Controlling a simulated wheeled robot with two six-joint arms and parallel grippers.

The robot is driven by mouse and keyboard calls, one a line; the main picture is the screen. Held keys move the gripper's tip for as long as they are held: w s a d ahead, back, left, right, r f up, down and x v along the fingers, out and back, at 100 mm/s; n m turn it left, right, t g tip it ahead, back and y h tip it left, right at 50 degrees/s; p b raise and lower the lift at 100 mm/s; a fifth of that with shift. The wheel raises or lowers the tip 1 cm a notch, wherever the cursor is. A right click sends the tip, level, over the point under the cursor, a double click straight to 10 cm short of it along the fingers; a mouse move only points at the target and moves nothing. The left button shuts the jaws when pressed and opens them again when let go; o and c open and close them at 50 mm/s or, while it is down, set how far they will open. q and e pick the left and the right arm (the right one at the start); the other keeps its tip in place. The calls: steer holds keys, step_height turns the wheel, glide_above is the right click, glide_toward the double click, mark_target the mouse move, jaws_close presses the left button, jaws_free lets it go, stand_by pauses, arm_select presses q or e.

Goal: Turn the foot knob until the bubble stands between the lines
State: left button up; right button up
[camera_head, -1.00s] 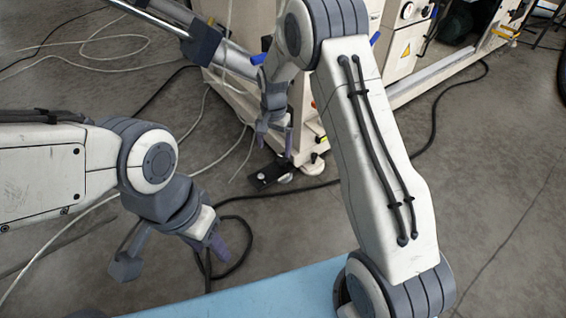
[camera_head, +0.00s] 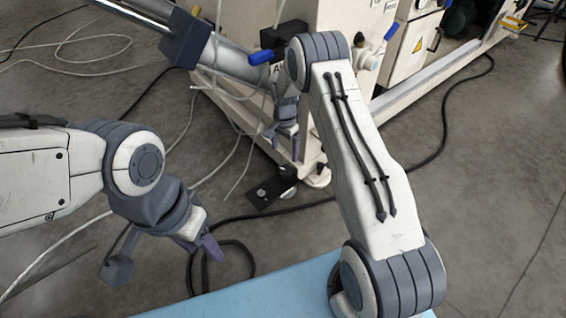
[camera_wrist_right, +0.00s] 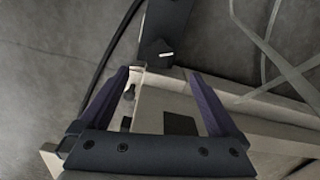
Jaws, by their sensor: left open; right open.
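A black plate (camera_head: 272,190) lies on the floor beside the corner of the cream machine in the head view. It also shows in the right wrist view (camera_wrist_right: 156,38), with a small bright mark on it. A pale round foot (camera_head: 289,190) stands by its edge. A small dark knob-like part (camera_wrist_right: 129,92) shows near the left finger in the wrist view. I cannot make out the bubble or its lines. My right gripper (camera_head: 284,142) is open and empty above the plate, by the machine corner. My left gripper (camera_head: 165,258) is open and empty, over the floor at the left.
The cream machine (camera_head: 335,35) stands behind my right gripper, with a silver roller (camera_head: 228,62) reaching left from it. Cables (camera_head: 235,215) lie on the floor around the plate. A light blue surface (camera_head: 265,295) is at the bottom edge. Floor at the right is mostly clear.

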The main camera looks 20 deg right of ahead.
mark_target(285, 170)
steer(key=f+b, duration=0.2)
steer(key=f, duration=0.1)
steer(key=f+b, duration=0.2)
steer(key=f, duration=0.2)
steer(key=f+b, duration=0.2)
steer(key=f, duration=0.1)
steer(key=shift+d+f+b, duration=0.2)
steer(key=shift+d+b, duration=0.05)
steer(key=shift+b, duration=0.05)
steer(key=shift+c, duration=0.4)
steer(key=c, duration=1.3)
steer(key=n+p, duration=0.1)
steer(key=p, duration=0.1)
steer(key=n+p, duration=0.2)
steer(key=p, duration=0.1)
steer(key=shift+r, duration=0.35)
steer(key=shift+f+n+p, duration=0.25)
steer(key=shift+n+p, duration=0.1)
steer(key=shift+n, duration=0.65)
steer(key=o, duration=1.4)
